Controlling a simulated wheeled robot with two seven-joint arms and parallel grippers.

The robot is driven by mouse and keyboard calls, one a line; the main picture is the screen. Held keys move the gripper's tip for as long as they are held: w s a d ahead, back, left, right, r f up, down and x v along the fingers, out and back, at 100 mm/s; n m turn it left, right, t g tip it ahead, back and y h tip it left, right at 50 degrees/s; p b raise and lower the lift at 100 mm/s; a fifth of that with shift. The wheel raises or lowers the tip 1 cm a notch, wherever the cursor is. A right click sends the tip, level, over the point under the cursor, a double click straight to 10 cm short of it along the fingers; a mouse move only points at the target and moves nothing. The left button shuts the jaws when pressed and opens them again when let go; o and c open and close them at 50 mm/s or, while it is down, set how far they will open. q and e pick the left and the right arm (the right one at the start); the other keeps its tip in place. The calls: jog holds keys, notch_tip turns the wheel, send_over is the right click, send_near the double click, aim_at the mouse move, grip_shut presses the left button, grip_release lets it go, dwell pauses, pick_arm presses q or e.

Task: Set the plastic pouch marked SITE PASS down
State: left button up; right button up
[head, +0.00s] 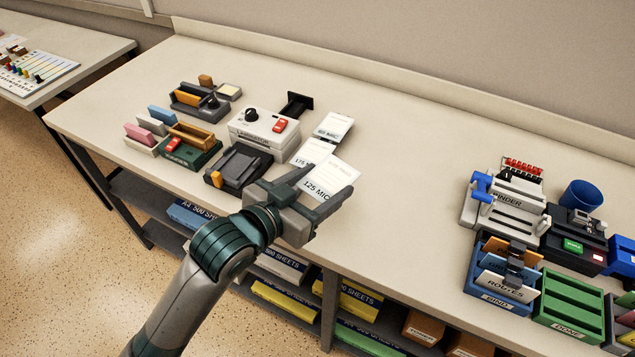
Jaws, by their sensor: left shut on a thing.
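My left gripper (328,183) is over the front edge of the long table (400,130), its two fingers pointing toward the wall. It is shut on a flat, pale piece, taken as the plastic pouch (340,170), which shows between the fingertips. The words SITE PASS cannot be read on it from here. The lettering "125 MIC" shows between the fingers, just below the pale piece. Whether the piece touches what lies beneath it cannot be told. My right gripper is not in view.
Pale packs (333,127) marked in MIC lie behind the gripper. A white machine (263,133) and a black device (238,168) stand to the left. A binder machine (503,203), a blue cup (581,196) and a green DONE tray (570,307) stand right. The table's middle is clear.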

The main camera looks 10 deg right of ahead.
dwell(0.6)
pick_arm(q)
jog(key=shift+w+a, duration=0.1)
jog(key=shift+a, duration=0.1)
jog(key=w+a+n+t+y, duration=0.1)
jog(key=a+n+y, duration=0.2)
jog(key=a, duration=0.6)
jog(key=w+a+n+t+y, duration=0.1)
jog(key=a+n+t+y, duration=0.1)
jog(key=a, duration=0.7)
jog(key=w+a+n+t+y+b, duration=0.1)
jog(key=a+n+y, duration=0.3)
jog(key=a, duration=0.6)
jog(key=shift+w+r+t+y, duration=0.25)
jog(key=shift+t+y, duration=0.05)
jog(key=shift+y, duration=0.5)
